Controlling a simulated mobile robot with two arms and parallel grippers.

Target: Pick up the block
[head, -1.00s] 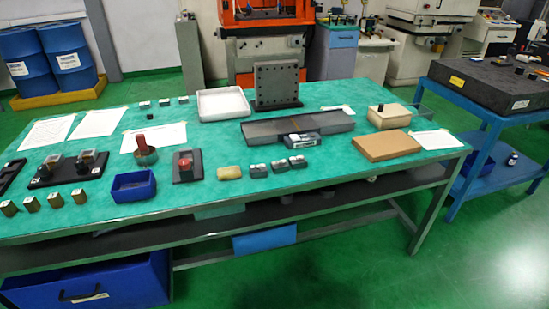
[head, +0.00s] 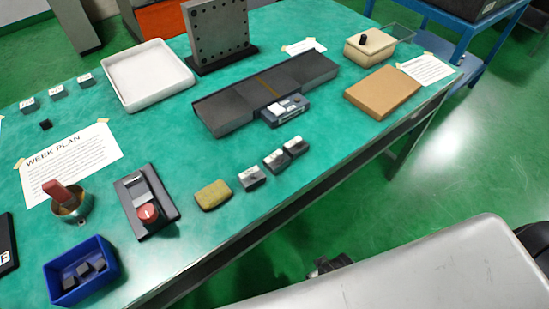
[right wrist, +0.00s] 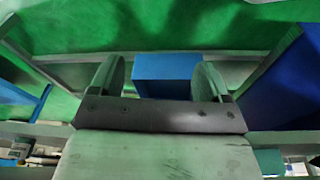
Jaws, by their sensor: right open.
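Several small blocks are in the head view, and I cannot tell which one is meant. Three grey blocks with pale tops stand in a row near the table's front edge; one is the left block (head: 252,177). Three more, such as a labelled block (head: 57,90), stand at the back left beside a tiny black cube (head: 46,125). Dark blocks (head: 84,270) lie in a blue bin (head: 58,287). My right gripper (right wrist: 160,72) is open in the right wrist view, with no block between its fingers; a blue box face shows beyond. My left gripper is not in view.
The green table (head: 230,235) also holds a white tray (head: 150,77), a drilled angle plate (head: 222,33), a long dark plate (head: 225,105), a brown box (head: 383,93), a red-button switch box (head: 147,205) and a yellow sponge (head: 213,195).

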